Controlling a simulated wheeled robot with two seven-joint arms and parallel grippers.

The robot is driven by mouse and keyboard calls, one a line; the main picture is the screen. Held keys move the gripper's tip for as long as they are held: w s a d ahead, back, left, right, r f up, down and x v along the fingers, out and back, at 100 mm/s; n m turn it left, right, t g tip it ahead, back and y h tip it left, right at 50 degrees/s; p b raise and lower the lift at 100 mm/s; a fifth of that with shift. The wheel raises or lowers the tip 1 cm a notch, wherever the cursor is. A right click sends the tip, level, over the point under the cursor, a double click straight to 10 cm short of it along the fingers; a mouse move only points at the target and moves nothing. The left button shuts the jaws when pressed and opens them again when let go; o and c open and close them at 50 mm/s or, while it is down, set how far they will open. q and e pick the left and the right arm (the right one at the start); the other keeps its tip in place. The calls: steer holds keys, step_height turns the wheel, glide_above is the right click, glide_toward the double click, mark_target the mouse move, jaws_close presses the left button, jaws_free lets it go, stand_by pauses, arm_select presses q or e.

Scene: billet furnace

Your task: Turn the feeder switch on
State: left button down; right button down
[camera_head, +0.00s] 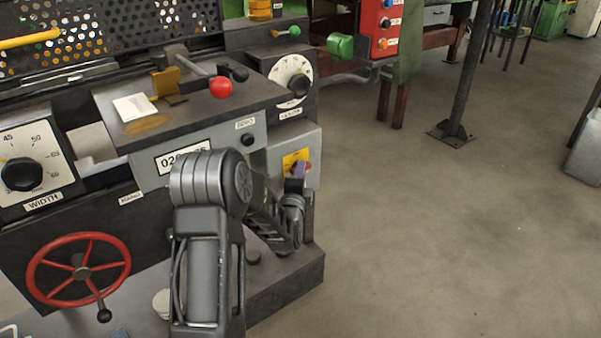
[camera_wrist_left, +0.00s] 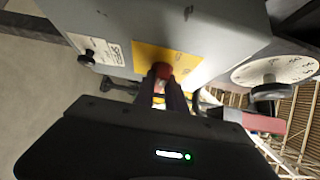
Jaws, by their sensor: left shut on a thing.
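The feeder switch is a red knob (camera_head: 308,167) on a yellow plate (camera_head: 289,160), on the grey side panel of the machine. In the left wrist view, the red knob (camera_wrist_left: 162,70) sits between my left gripper's fingertips (camera_wrist_left: 162,84), in front of the yellow plate (camera_wrist_left: 190,62). My left gripper (camera_head: 298,172) is shut on the knob. The fingers and wrist hide part of the knob, so I cannot tell its exact angle. My right gripper is in neither view.
A dial (camera_head: 291,78) stands above the switch panel. A red ball-ended lever (camera_head: 220,87) is on the machine's top. A red handwheel (camera_head: 79,269) and the WIDTH dial (camera_head: 22,174) are at left. Open floor (camera_head: 450,230) lies to the right.

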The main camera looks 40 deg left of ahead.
arm_select(q)
steer(key=shift+w+d+r+m+g+p, duration=0.1)
steer(key=shift+w+r+m+g+p, duration=0.1)
steer(key=shift+m+g+p, duration=2.35)
steer(key=shift+w+d+r+m+g+p, duration=0.1)
steer(key=shift+w+r+m+g+p, duration=0.25)
steer(key=shift+g+p, duration=2.5)
steer(key=shift+w+r+m+g+p, duration=0.1)
steer(key=shift+m+g+p, duration=1.25)
steer(key=shift+p, duration=2.9)
steer(key=shift+m, duration=0.25)
steer(key=c, duration=1.4)
jaws_free()
steer(key=shift+f, duration=0.1)
steer(key=shift+d, duration=0.1)
steer(key=v, duration=0.7)
steer(key=shift+s+d+r, duration=0.2)
steer(key=shift+d, duration=0.05)
